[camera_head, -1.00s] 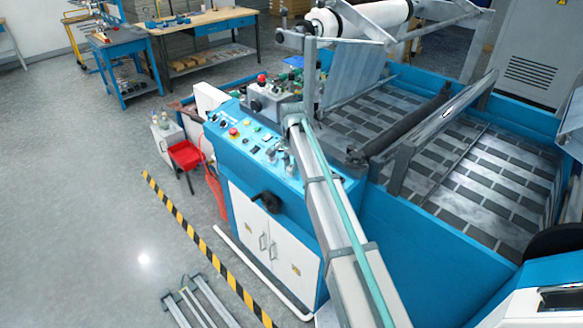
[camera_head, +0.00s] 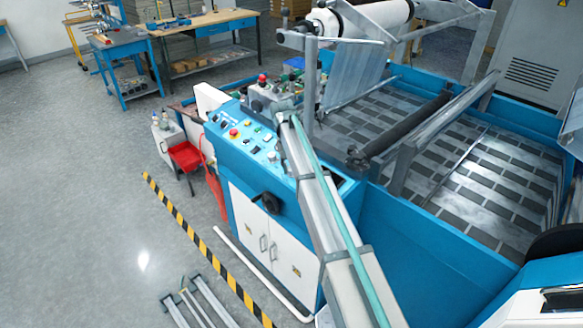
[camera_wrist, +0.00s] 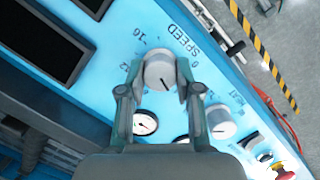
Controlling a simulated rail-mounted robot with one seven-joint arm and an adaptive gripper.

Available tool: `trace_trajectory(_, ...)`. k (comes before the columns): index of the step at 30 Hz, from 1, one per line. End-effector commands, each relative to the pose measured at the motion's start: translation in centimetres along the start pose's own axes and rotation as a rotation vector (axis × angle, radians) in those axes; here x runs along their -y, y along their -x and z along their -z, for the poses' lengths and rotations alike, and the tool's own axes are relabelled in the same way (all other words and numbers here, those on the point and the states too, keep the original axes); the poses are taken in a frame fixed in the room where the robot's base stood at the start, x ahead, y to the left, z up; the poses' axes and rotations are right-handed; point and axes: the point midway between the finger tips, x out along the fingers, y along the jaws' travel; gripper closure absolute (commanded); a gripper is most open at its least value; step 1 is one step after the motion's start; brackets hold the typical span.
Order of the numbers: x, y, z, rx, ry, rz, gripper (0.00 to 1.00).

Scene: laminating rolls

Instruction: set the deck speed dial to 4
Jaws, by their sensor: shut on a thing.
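The deck speed dial (camera_wrist: 160,66) is a round light-grey knob on the blue panel, beside the printed word SPEED in the wrist view. Numbers such as 0, 12 and 16 show around it. A dark pointer line on its face points down in the picture, toward my gripper; the scale there is hidden. My gripper (camera_wrist: 160,88) is shut on this dial, one finger at each side. In the head view my arm reaches over the blue control console (camera_head: 240,155), and the dial cannot be made out there.
In the wrist view another grey knob (camera_wrist: 221,121) sits close to the right finger, and a round gauge (camera_wrist: 145,123) lies below the dial. Dark display windows (camera_wrist: 45,40) are at upper left. In the head view a black handwheel (camera_head: 267,202) juts from the console front.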

Motion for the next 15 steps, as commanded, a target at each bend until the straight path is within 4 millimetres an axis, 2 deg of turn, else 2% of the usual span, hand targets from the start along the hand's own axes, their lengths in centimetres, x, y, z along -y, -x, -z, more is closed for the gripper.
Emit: trace_trajectory(15,0.02,0.06,0.10,-0.002,0.055,-0.012,1.00)
